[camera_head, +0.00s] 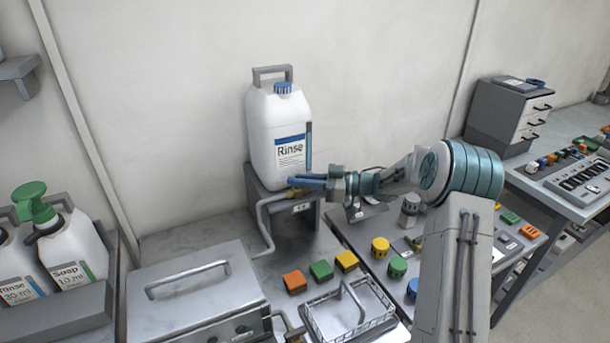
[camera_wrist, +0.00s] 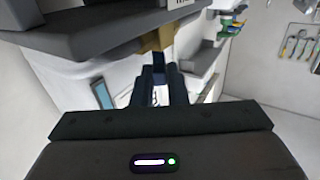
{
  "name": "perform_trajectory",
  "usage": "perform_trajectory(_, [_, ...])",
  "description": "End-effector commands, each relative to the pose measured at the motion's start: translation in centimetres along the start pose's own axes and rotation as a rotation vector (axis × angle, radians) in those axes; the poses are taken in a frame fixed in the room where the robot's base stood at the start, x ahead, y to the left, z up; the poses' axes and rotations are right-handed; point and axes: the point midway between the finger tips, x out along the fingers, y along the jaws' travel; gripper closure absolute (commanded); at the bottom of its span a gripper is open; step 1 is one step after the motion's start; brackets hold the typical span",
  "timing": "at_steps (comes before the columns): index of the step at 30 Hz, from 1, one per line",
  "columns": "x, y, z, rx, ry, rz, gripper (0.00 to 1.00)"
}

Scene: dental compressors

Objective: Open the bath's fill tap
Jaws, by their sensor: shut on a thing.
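The white Rinse jug (camera_head: 279,135) stands on a grey stand (camera_head: 303,222) against the wall. A small brass tap with a blue lever (camera_head: 296,181) sits at the stand's front, and a grey pipe (camera_head: 266,228) runs down from it toward the metal bath (camera_head: 195,290), whose lid is on. My gripper (camera_head: 318,182) reaches in from the right and is shut on the tap lever. In the wrist view, the fingers (camera_wrist: 158,88) close below the brass tap body (camera_wrist: 158,40). The lever is mostly hidden between the fingers, so its exact angle is unclear.
A wire basket (camera_head: 345,312) and orange, green and yellow blocks (camera_head: 321,270) lie in front of the stand. Soap and rinse bottles (camera_head: 70,245) stand at left. More coloured parts and a drawer unit (camera_head: 510,115) are at right.

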Motion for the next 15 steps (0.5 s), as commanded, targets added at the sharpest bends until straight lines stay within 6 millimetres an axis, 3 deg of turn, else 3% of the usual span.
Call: perform_trajectory(15, [0.35,1.01,0.02,-0.003,0.001,-0.409,1.00])
